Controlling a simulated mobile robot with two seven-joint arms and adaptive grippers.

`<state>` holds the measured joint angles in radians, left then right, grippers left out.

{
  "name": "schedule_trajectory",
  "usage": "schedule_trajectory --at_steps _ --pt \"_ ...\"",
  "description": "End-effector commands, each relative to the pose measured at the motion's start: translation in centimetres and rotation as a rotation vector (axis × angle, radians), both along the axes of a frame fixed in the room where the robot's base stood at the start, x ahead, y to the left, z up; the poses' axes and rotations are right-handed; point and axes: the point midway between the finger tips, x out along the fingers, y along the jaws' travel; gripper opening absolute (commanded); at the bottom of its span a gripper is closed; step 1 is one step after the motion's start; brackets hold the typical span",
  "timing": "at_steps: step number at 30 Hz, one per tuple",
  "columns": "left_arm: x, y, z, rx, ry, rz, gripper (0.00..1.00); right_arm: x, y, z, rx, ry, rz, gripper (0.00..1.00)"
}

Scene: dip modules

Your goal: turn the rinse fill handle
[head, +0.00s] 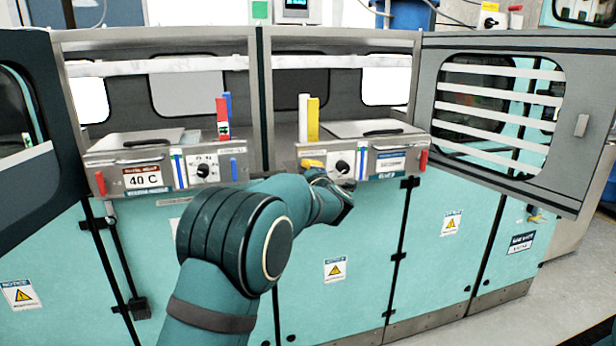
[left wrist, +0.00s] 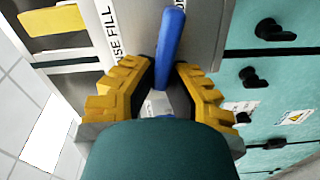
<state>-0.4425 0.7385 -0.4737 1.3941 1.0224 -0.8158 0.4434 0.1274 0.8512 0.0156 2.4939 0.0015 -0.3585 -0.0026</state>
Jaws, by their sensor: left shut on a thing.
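The blue rinse fill handle (left wrist: 170,45) is a slim bar beside a panel with black lettering ending in "SE FILL" (left wrist: 111,28), partly out of view. My left gripper (left wrist: 165,70) has its yellow ribbed fingers on either side of the handle and is shut on it. In the head view my left arm reaches to the front of the right-hand tank (head: 384,145), where a yellow finger of my left gripper (head: 313,163) shows at the panel's left end. The handle is hidden there behind my gripper and wrist. My right gripper is in neither view.
The left tank (head: 130,160) has a "40 C" label, a knob (head: 203,170) and a small blue handle (head: 234,169). A black knob (head: 343,167) sits just right of my gripper. An open windowed door (head: 490,190) stands at the right.

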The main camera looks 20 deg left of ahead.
Motion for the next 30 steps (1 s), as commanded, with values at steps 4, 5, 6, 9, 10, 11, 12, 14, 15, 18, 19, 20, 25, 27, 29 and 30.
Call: schedule_trajectory --at_steps 4,5,6,9,10,11,12,14,15,18,19,20,25,27,29,30 --pt "-0.01 0.16 -0.10 -0.082 -0.058 0.000 0.00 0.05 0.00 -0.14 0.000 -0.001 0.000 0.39" --pt "-0.01 0.17 -0.14 -0.096 -0.068 0.001 0.00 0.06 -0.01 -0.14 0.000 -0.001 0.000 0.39" --pt "-0.02 0.17 -0.20 -0.114 -0.080 0.001 0.00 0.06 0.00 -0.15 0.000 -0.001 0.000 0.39" --pt "-0.03 0.16 -0.28 -0.151 -0.105 0.001 0.00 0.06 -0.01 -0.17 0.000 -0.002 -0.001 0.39" --pt "-0.02 0.14 -0.31 -0.161 -0.112 0.000 0.00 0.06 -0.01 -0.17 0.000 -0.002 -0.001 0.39" --pt "-0.02 0.12 -0.32 -0.168 -0.117 0.000 0.00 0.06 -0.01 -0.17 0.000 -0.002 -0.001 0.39" --pt "-0.02 0.12 -0.35 -0.178 -0.124 -0.001 0.00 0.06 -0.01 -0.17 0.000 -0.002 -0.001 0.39" --pt "-0.01 0.13 -0.38 -0.189 -0.132 0.000 0.00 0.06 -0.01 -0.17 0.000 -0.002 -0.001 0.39" --pt "-0.02 0.13 -0.40 -0.195 -0.135 0.000 0.00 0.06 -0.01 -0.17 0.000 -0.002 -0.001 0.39" --pt "-0.01 0.12 -0.43 -0.205 -0.143 -0.001 0.00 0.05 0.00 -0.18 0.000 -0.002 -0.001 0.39" --pt "-0.01 0.11 -0.43 -0.207 -0.144 -0.001 0.00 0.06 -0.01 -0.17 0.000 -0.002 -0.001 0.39" --pt "-0.01 0.11 -0.43 -0.209 -0.145 -0.001 0.00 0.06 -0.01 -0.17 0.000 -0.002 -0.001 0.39" --pt "-0.01 0.07 -0.44 -0.210 -0.146 -0.001 0.00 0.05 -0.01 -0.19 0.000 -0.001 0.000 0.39" --pt "-0.01 0.07 -0.44 -0.210 -0.146 -0.001 0.00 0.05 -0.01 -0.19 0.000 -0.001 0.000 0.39" --pt "-0.01 0.07 -0.43 -0.210 -0.146 -0.001 0.00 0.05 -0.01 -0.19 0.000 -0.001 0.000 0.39" --pt "-0.01 0.06 -0.44 -0.210 -0.145 -0.001 0.00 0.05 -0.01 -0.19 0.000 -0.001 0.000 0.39"
